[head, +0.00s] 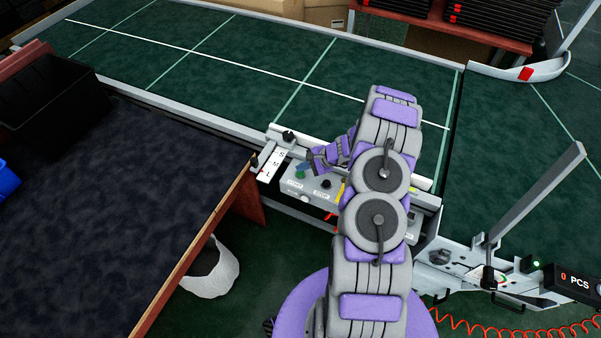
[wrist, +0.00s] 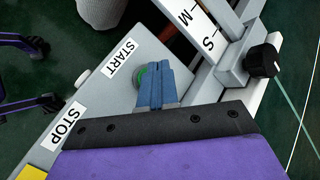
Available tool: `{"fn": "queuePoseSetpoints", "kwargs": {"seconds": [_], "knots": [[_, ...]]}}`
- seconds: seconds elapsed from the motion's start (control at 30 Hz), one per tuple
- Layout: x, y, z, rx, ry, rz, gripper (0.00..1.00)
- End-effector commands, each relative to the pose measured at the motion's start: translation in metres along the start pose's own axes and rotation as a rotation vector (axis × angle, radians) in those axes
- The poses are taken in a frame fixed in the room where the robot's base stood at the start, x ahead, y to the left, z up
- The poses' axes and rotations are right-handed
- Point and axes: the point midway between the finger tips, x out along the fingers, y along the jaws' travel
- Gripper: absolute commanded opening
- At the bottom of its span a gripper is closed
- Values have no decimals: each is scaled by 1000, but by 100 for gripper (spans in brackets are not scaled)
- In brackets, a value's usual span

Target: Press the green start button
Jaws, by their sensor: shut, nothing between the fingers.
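The green start button (wrist: 140,76) sits on a grey control panel beside the START label (wrist: 118,58). In the wrist view my gripper (wrist: 153,70) is shut and empty, with its blue fingertips over the button and hiding part of it. I cannot tell whether the tips touch it. In the head view the start button (head: 300,174) shows at the left of the panel (head: 313,188), with my gripper (head: 308,165) just above it.
A black knob (wrist: 263,61) and the S-M-L scale (head: 271,165) are close to the button. The STOP label (wrist: 65,126) is at the wrist view's lower left. A dark table (head: 130,180) stands left. The green conveyor (head: 250,75) runs behind the panel.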

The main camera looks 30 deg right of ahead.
Motion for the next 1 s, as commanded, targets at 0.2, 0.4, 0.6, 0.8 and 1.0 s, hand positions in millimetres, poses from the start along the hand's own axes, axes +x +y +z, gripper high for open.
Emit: {"fn": "queuePoseSetpoints", "kwargs": {"seconds": [0.2, 0.4, 0.6, 0.8, 1.0], "knots": [[0, 0, 0, 0, 0, 0, 0], [0, 0, 0, 0, 0, 0, 0], [0, 0, 0, 0, 0, 0, 0], [3, 2, -2, -1, -1, 1, 0], [5, 4, -3, 0, 0, 0, 0]]}}
